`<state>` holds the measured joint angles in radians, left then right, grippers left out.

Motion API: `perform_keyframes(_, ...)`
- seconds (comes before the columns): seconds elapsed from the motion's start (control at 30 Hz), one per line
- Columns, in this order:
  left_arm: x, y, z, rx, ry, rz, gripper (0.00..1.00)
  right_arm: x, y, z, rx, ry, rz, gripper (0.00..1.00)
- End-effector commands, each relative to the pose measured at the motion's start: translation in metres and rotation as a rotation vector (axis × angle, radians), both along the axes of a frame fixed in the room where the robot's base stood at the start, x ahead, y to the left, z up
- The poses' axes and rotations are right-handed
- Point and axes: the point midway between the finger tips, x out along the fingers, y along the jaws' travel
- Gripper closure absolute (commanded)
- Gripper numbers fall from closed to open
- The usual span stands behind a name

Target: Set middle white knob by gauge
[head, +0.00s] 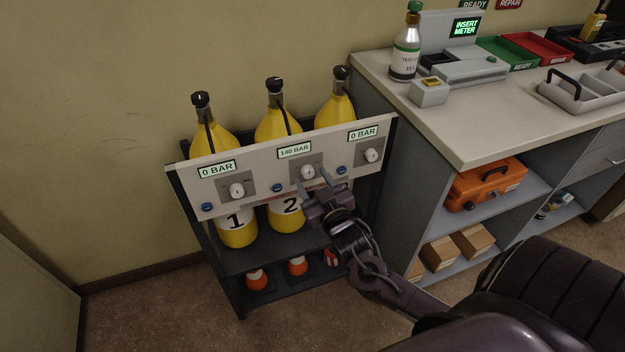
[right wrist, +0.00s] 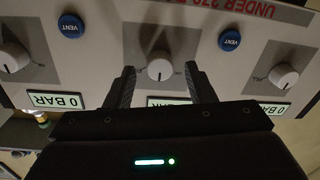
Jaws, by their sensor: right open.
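The middle white knob (head: 308,172) is on the panel of the cylinder rack, below a gauge display (head: 294,150) that reads 140 BAR. My right gripper (head: 316,187) is open in front of this knob. In the right wrist view the middle knob (right wrist: 160,68) sits between the two spread fingers of the gripper (right wrist: 161,85), with gaps on both sides. The middle display (right wrist: 172,101) is partly hidden there by the gripper. My left gripper is not in view.
The left knob (head: 237,190) and right knob (head: 371,155) sit under displays reading 0 BAR. Blue vent buttons, such as this one (head: 341,170), lie between the knobs. Yellow cylinders (head: 275,122) stand behind the panel. A workbench (head: 450,130) stands close on the right.

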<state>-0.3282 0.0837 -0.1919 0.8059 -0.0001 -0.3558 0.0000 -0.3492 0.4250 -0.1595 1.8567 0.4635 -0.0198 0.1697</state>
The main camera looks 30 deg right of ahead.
Motion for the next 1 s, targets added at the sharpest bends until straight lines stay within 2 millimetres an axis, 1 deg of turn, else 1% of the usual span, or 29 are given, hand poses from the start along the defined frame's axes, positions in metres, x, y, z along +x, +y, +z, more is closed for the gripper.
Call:
perform_keyframes(0.1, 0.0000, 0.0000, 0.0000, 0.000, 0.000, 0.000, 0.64, 0.0068, -0.0013, 0.0001, -0.001, 0.000, 0.000, 0.51)
perform_keyframes(0.37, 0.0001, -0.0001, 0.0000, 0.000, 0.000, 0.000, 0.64, 0.0078, -0.0014, -0.0004, 0.000, 0.002, 0.000, 0.51)
perform_keyframes(0.7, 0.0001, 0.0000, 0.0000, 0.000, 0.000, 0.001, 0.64, 0.0076, -0.0012, -0.0004, 0.000, 0.002, 0.001, 0.95)
perform_keyframes(1.0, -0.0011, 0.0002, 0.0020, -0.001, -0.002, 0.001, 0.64, 0.0076, -0.0009, -0.0002, 0.035, -0.006, 0.001, 0.95)
